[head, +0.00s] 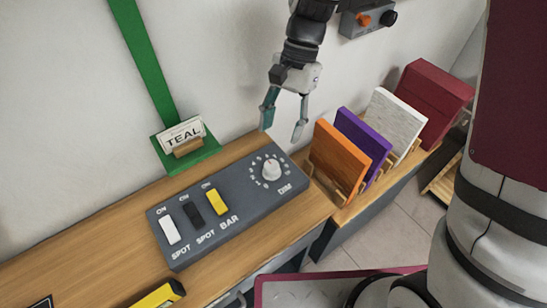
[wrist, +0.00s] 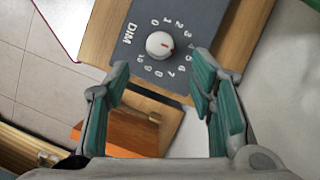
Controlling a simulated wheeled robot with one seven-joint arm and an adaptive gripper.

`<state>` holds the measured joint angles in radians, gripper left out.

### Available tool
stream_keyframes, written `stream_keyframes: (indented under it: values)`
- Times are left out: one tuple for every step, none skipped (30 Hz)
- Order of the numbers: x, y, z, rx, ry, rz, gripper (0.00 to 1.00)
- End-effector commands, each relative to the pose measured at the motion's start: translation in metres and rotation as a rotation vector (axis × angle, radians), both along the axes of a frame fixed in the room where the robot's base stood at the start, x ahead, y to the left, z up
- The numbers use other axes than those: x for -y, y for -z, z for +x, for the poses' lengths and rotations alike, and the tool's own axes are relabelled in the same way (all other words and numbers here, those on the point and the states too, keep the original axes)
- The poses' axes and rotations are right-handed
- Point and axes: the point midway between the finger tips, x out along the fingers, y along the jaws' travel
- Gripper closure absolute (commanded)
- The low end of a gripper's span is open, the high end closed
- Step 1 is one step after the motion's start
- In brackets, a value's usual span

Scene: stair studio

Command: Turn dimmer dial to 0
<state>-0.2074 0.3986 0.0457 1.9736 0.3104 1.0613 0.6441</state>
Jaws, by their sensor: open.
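The dimmer dial (head: 271,170) is a round white knob at the right end of a grey switch panel (head: 210,240), beside the letters DIM.
White, black and yellow rocker switches (head: 193,216) share the panel. Orange, purple and white boards (head: 340,158) stand in a rack to the right, near my gripper, with a dark red block (head: 432,100) beyond. A TEAL sign (head: 183,137) stands behind the panel. The wall is close behind.

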Motion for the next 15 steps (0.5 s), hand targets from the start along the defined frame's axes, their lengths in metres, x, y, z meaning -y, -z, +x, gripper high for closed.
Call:
stream_keyframes:
  values:
    - [-0.002,0.011,-0.005,-0.005,-0.002,-0.001,0.5]
    - [-0.003,0.016,-0.007,-0.005,-0.001,-0.002,0.5]
    - [-0.005,0.023,-0.009,-0.005,-0.001,-0.002,0.5]
    - [-0.006,0.029,-0.011,-0.004,0.0,-0.001,0.5]
    - [-0.008,0.035,-0.013,-0.006,-0.001,-0.001,0.5]
    - [-0.009,0.042,-0.016,-0.005,-0.002,-0.001,0.5]
    - [-0.01,0.047,-0.017,-0.003,-0.001,-0.001,0.5]
    - [-0.011,0.052,-0.019,-0.004,-0.002,-0.001,0.5]
    - [-0.013,0.058,-0.021,-0.003,-0.002,-0.002,0.5]
    - [-0.014,0.062,-0.023,-0.003,-0.002,-0.002,0.5]
    - [-0.015,0.067,-0.024,-0.002,-0.002,-0.001,0.5]
    - [-0.016,0.071,-0.025,-0.003,-0.001,-0.001,0.5]
    - [-0.017,0.075,-0.026,-0.002,-0.001,-0.001,0.5]
    - [-0.017,0.078,-0.027,-0.002,-0.001,-0.001,0.5]
    - [-0.018,0.081,-0.029,-0.002,-0.001,-0.001,0.5]
